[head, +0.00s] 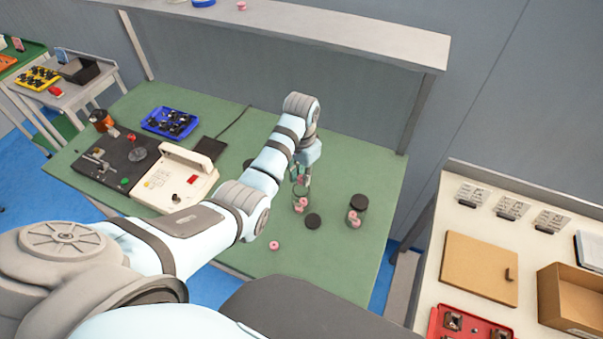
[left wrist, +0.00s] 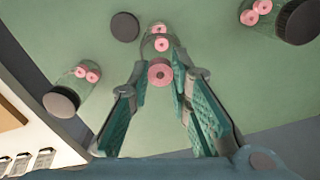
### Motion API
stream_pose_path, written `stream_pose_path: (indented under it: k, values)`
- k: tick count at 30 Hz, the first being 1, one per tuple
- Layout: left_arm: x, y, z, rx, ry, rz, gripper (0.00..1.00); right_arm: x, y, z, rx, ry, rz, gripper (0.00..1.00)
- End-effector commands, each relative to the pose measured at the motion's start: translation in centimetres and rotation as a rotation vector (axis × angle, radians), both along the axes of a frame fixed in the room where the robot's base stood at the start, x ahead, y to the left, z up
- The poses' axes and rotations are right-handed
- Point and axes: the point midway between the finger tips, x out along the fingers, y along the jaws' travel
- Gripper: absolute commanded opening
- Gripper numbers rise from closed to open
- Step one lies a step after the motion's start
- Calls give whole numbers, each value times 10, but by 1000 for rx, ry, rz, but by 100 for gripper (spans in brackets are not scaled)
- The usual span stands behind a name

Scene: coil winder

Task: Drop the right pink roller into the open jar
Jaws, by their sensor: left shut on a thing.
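My left gripper (head: 302,178) points down over the open jar (head: 300,203), with its fingertips just above the jar's mouth. In the left wrist view the gripper (left wrist: 160,76) is shut on a pink roller (left wrist: 159,71), held between the fingertips. The clear jar shows just beyond it (left wrist: 160,45) with pink rollers inside. Whether the held roller is inside the rim is hard to tell. Another pink roller (head: 274,245) lies loose on the green table, nearer me. My right gripper is not in view.
A black lid (head: 313,220) lies beside the open jar. A lidded jar with pink rollers (head: 356,212) stands to the right; another lidded jar (head: 249,163) is partly behind my arm. A winder machine (head: 172,180) and a blue tray (head: 169,122) are left on the green table (head: 340,260).

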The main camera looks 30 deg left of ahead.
Motion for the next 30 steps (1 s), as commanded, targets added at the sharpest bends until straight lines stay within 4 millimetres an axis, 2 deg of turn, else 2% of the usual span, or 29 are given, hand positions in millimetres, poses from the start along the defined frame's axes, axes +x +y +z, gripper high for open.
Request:
stream_pose_path:
  k: [11, 30]
  values:
    - [0, 0, -1, 0, 0, 0, 5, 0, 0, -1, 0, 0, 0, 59]
    - [0, 0, -20, 0, 1, 0, 5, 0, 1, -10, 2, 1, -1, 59]
